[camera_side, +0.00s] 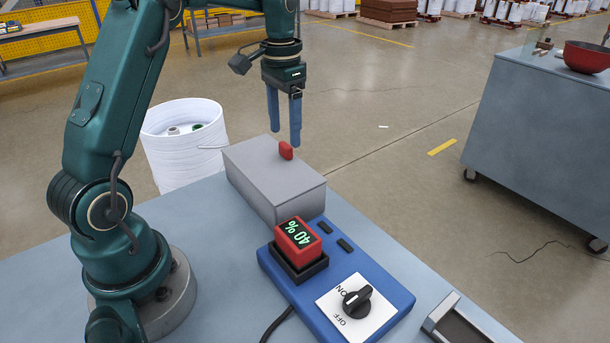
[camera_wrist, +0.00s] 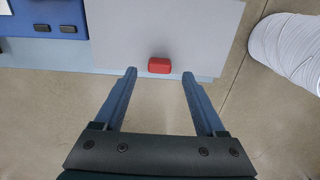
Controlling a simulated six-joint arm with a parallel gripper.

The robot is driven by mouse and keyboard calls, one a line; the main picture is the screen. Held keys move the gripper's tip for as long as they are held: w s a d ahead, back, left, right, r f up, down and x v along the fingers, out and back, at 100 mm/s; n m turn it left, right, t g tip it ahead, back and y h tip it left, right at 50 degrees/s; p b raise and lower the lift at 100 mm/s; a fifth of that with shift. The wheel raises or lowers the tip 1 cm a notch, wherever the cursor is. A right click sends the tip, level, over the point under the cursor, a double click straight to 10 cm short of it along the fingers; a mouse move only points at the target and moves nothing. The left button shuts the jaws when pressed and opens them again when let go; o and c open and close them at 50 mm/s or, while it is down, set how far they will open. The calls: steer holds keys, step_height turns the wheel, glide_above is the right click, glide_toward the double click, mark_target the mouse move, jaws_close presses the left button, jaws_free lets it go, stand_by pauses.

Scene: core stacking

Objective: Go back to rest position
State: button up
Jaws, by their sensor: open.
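My gripper (camera_side: 284,118) hangs pointing down above the far end of a grey box (camera_side: 275,180). Its two blue fingers are apart with nothing between them. In the wrist view my gripper (camera_wrist: 158,84) is also open and empty. A small red piece (camera_side: 286,150) sits on top of the grey box, just below the fingertips. It also shows in the wrist view as a red piece (camera_wrist: 159,65) ahead of the fingertips, with a gap to them. The grey box fills the top middle of the wrist view (camera_wrist: 165,30).
A white bin (camera_side: 185,145) stands beyond the table. A grey cart (camera_side: 540,130) carries a red bowl (camera_side: 586,57).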

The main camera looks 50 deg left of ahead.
steer(key=shift+r, duration=1)
steer(key=shift+d+r, duration=0.15)
steer(key=shift+d, duration=0.05)
steer(key=s+d+r+m+t, duration=0.2)
steer(key=s+d+r+t, duration=0.1)
steer(key=s+d+r, duration=0.45)
steer(key=s+d+f+n+t, duration=0.2)
steer(key=s+d+f, duration=0.3)
steer(key=s, duration=0.4)
steer(key=shift+d+f+t, duration=0.3)
steer(key=shift+d+f, duration=0.05)
steer(key=shift+f, duration=0.2)
